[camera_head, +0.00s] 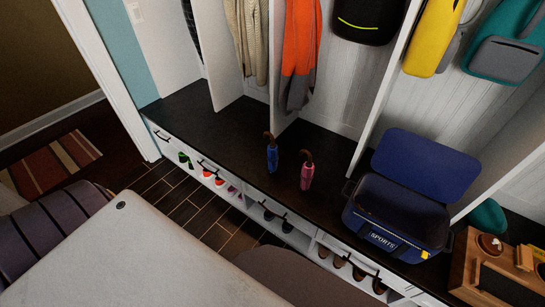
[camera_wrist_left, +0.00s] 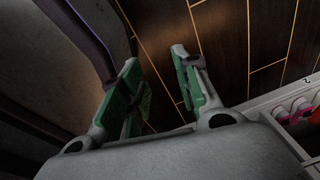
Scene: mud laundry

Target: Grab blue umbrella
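The blue umbrella (camera_head: 272,156) is small, folded and has a brown curved handle. My left gripper's fingers do not show in the head view. My right gripper is in neither view.
Coats hang behind. Shoes fill cubbies below. The bench left of the blue umbrella is clear.

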